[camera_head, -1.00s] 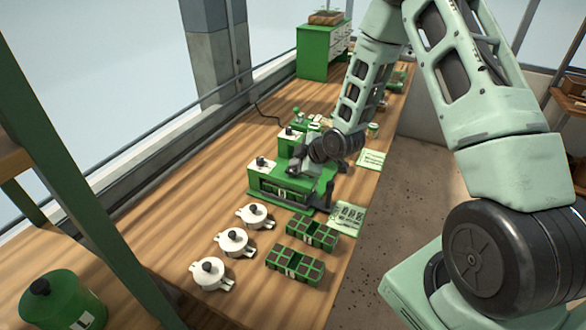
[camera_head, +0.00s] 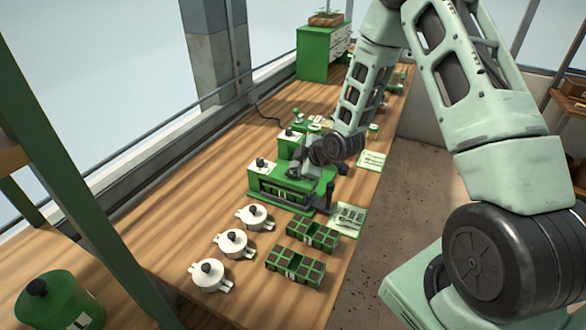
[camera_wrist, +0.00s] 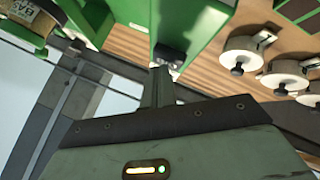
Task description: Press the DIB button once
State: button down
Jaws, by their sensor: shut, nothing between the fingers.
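The green seeder machine (camera_head: 268,187) stands on the wooden bench in the head view. Its green body (camera_wrist: 190,25) also fills the top middle of the wrist view. My gripper (camera_wrist: 162,68) is shut and empty, with its fingers pointing at the green body. A small black block with a pale mark shows at the fingertips; I cannot tell if it is part of the machine or the finger ends. In the head view my gripper is over the right part of the machine, largely hidden by my wrist. I cannot make out the DIB button or its lettering.
Several white lidded pots (camera_head: 233,243) stand in front of the machine. Two green cell trays (camera_head: 295,267) lie beside them. A printed card (camera_head: 347,218) is near the bench's right edge. A black lever (camera_head: 328,192) stands at the machine's right end.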

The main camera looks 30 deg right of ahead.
aim_at(296, 172)
jog(key=shift+r+p, duration=0.65)
jog(key=shift+r, duration=0.45)
jog(key=shift+r, duration=0.15)
notch_tip(296, 172, up, 5)
jog(key=p, duration=0.3)
dwell(0.5)
